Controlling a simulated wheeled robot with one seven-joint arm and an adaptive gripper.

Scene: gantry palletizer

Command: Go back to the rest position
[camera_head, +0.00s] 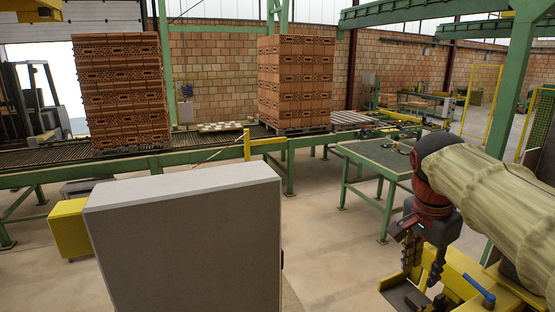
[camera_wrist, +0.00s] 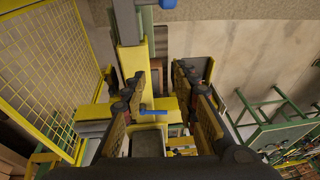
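My gripper (camera_wrist: 158,82) shows in the wrist view with its two dark fingers apart and nothing between them; it is open. Past the fingers I see a yellow machine frame with a blue handle (camera_wrist: 150,111). In the head view my gripper (camera_head: 424,266) hangs pointing down at the lower right, over or beside the yellow frame (camera_head: 455,268). A blue-handled part (camera_head: 478,290) lies to its right. I cannot tell whether the fingers touch the frame.
A grey cabinet (camera_head: 190,235) stands close in front. A green table (camera_head: 375,156) with small items is behind my gripper. Brick stacks (camera_head: 118,95) (camera_head: 296,82) stand on the conveyor (camera_head: 200,158). Yellow mesh fencing (camera_wrist: 45,60) is at the wrist view's left. Floor between cabinet and table is clear.

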